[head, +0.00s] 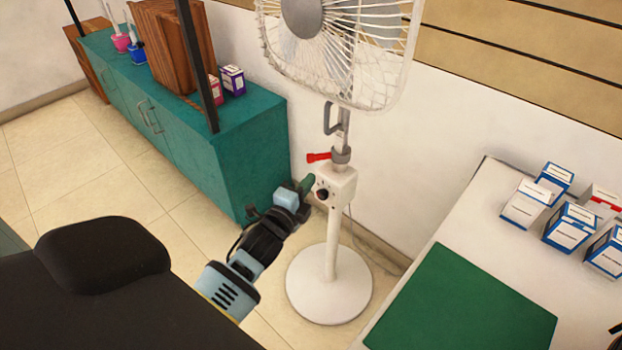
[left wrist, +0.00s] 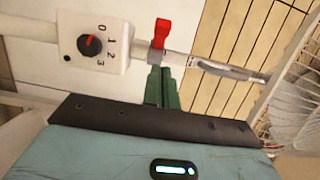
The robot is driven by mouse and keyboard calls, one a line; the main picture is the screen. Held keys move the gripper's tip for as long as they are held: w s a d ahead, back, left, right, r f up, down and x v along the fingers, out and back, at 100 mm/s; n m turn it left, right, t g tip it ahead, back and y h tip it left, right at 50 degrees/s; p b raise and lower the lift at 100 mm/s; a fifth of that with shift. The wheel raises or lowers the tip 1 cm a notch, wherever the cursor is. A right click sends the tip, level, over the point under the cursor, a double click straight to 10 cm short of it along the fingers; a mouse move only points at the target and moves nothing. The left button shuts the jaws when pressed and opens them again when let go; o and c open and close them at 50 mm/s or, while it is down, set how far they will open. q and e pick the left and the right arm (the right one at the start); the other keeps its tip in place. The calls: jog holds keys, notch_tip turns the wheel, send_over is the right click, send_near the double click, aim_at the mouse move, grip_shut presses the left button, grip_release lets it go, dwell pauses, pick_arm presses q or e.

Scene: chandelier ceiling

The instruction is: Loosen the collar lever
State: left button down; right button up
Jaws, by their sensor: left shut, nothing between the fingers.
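A white standing fan (head: 332,250) stands on a round base in the head view. Its grey collar (head: 342,155) sits on the pole just above the control box, and a red collar lever (head: 318,157) sticks out to the left. My left gripper (head: 306,184) is shut and empty, its green fingertips below the lever and beside the control box. In the left wrist view the red lever (left wrist: 160,33) lies just beyond the closed fingertips (left wrist: 162,75). The fingertips overlap the collar's edge there; I cannot tell whether they touch. My right gripper is not in view.
The white control box (head: 337,187) carries a dial, also seen in the left wrist view (left wrist: 90,44). A teal cabinet (head: 255,150) stands left of the fan. A white table (head: 455,225) with a green mat (head: 465,310) and several boxes is at the right.

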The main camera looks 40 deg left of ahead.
pick_arm(q)
jog(key=s, duration=0.8)
jog(key=shift+s+f, duration=0.15)
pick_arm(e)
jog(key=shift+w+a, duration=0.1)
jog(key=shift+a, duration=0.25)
